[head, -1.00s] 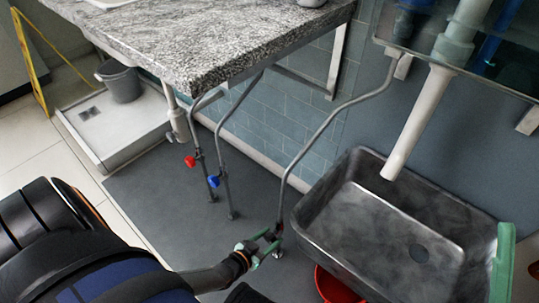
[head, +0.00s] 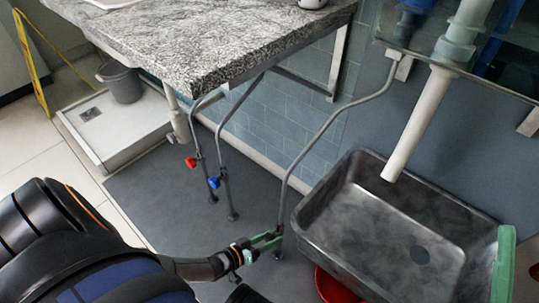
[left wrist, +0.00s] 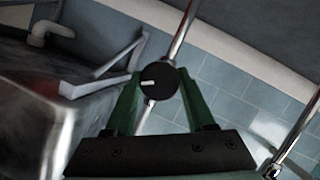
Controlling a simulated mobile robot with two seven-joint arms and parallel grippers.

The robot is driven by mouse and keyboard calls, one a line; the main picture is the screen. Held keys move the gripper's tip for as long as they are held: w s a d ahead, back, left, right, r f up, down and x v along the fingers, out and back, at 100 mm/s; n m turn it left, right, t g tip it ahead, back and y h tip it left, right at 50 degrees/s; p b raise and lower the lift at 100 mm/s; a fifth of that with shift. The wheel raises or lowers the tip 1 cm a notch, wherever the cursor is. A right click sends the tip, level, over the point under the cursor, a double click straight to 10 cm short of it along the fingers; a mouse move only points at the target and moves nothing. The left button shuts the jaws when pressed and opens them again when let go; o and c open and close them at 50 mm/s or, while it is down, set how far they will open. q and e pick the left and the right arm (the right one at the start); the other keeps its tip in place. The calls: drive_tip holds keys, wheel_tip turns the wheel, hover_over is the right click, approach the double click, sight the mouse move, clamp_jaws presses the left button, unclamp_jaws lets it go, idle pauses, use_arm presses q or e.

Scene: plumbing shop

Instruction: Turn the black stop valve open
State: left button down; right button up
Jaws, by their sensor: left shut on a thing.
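The black stop valve's round knob (left wrist: 158,82) with a white mark sits on a thin metal pipe (left wrist: 183,35). In the left wrist view the green fingers of my left gripper (left wrist: 155,95) are on either side of the knob, shut on it. The white mark lies nearly level in that picture. In the head view my left gripper (head: 268,242) is at the lower end of the grey pipe (head: 284,190), left of the sink, and its fingers mostly hide the knob. A green piece at the right edge may be my right gripper (head: 503,260); its jaw state is unclear.
A dark metal sink (head: 340,170) lies just right of the left gripper, with a red bucket (head: 330,285) partly under it. Red (head: 190,162) and blue (head: 215,181) valve handles are on pipes further left. A stone countertop (head: 200,45) overhangs behind.

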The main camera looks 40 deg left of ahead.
use_arm(q)
drive_tip(key=shift+w+n+h, duration=0.1)
drive_tip(key=shift+n+h, duration=0.2)
drive_tip(key=shift+n, duration=0.2)
drive_tip(key=shift+c, duration=1.4)
unclamp_jaws()
drive_tip(key=p+v, duration=0.4)
drive_tip(key=v, duration=0.8)
drive_tip(key=shift+s, duration=0.35)
